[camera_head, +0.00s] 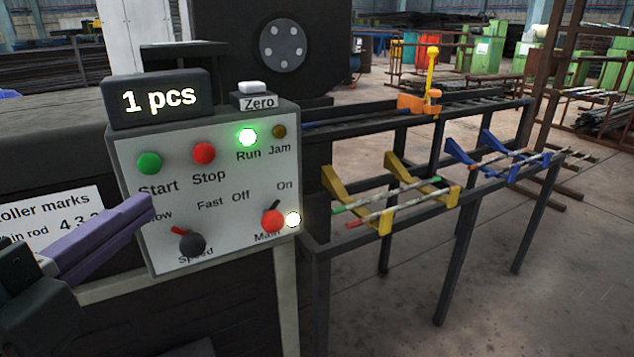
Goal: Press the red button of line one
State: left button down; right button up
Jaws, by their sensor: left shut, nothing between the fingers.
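The red Stop button (203,153) is on the pale control panel (215,230), right of the green Start button (149,163). No line number shows on the panel. My left gripper (145,208) comes in from the lower left with its long purple fingers shut and empty. Its fingertips appear below and left of the red button, over the panel's left edge, and partly cover the labels there. Nothing in view covers the red button. My right gripper is not in view.
The Run lamp (247,137) glows green beside the dim Jam lamp (279,132). A counter (158,98) reads "1 pcs", near a white Zero button (252,87). Below are the Speed knob (191,243) and red Main switch (271,219). A rod rack (425,215) stands right.

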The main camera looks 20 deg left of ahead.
pick_arm(q)
jog(key=shift+w+d+f, duration=0.15)
jog(key=shift+d+f, duration=0.05)
jog(key=shift+f, duration=0.25)
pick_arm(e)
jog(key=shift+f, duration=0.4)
pick_arm(q)
jog(key=p, duration=0.2)
send_near(213, 153)
jog(key=w+d, duration=0.3)
jog(key=w+a, duration=0.2)
jog(key=a, duration=0.1)
jog(key=shift+w+a, duration=0.3)
jog(key=shift+w, duration=0.1)
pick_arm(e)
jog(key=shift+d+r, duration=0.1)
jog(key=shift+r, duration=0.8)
